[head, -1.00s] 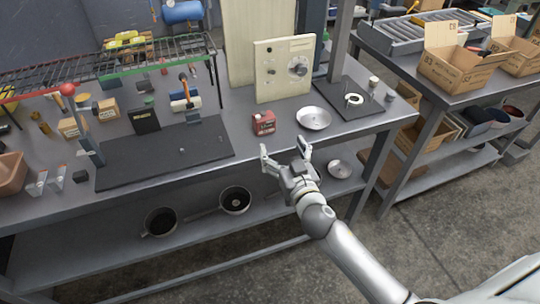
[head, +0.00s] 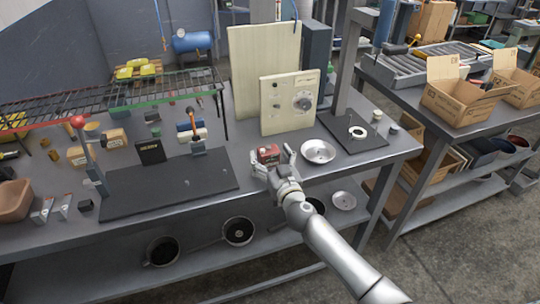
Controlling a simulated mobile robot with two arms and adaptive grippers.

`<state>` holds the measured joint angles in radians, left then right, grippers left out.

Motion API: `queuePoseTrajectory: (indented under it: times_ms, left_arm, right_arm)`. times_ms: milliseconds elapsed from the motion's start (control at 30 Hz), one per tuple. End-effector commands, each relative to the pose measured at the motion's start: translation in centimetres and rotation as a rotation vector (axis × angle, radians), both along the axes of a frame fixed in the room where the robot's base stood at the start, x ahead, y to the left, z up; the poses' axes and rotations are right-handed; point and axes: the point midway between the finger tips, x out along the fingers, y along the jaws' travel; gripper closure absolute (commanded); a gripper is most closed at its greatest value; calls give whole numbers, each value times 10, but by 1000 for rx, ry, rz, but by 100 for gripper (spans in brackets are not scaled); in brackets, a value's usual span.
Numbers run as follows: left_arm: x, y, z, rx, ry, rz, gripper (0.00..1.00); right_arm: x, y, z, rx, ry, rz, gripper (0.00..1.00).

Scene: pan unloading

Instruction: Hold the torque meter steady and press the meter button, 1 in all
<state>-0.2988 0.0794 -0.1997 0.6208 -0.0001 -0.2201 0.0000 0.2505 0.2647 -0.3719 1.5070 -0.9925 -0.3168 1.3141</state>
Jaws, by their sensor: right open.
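A small red box (head: 267,153), which looks like the torque meter, sits on the grey bench near its front edge. My right gripper (head: 271,161) is open, with one finger at the left of the box and the other at its right. Its palm is in front of the box. I cannot tell whether the fingers touch it. The lower front of the box is partly hidden by the gripper, and no button can be made out on it. My left gripper is not in view.
A metal dish (head: 318,151) lies close to the right of the gripper. A cream panel with a dial (head: 287,116) stands behind the box. A dark plate (head: 165,188) with a red-knobbed lever lies to the left. Pans (head: 238,231) sit on the shelf below.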

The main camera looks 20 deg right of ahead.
Motion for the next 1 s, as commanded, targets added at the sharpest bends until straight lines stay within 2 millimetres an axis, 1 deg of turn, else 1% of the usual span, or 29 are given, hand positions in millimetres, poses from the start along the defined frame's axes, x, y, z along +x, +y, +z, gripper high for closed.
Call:
queuePoseTrajectory:
  times_ms: [100,367,467,800,833,1000]
  left_arm:
    - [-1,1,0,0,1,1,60]
    - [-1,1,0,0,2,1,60]
    - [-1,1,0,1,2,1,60]
    - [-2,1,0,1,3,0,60]
    - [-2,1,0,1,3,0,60]
    - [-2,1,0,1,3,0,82]
  right_arm:
    - [5,0,0,0,-1,0,20]
    - [5,0,0,0,0,1,20]
    - [5,0,0,0,0,0,30]
    - [5,0,0,0,0,0,74]
    - [5,0,0,0,0,0,76]
    - [5,0,0,0,0,0,76]
